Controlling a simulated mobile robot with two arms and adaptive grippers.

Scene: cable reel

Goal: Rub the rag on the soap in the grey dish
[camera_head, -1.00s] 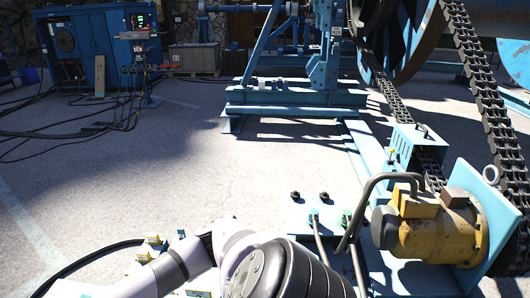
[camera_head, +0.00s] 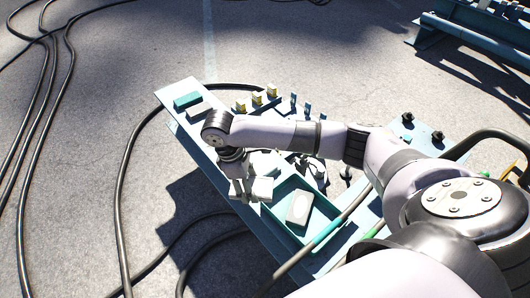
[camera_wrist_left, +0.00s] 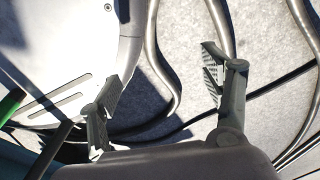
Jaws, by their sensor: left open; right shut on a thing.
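My right gripper (camera_head: 244,186) points down over the narrow blue bench, at the end of the arm that comes in from the right. It is shut on a small pale piece, probably the rag, though its outline blends with the fingers. A teal tray (camera_head: 278,222) beside it holds a whitish-grey block (camera_head: 299,207). Another pale shape (camera_head: 265,163) lies just behind the gripper. I cannot tell which of these is the soap or the grey dish. Contact under the gripper is hidden. My left gripper (camera_wrist_left: 160,88) is open and empty in the left wrist view, above concrete and cables.
A teal block (camera_head: 187,100) and a light grey block (camera_head: 199,110) lie at the bench's far left end. Several yellow-and-white pieces (camera_head: 257,98) and blue upright clips (camera_head: 293,98) line the back edge. Black cables (camera_head: 122,190) cross the floor around the bench.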

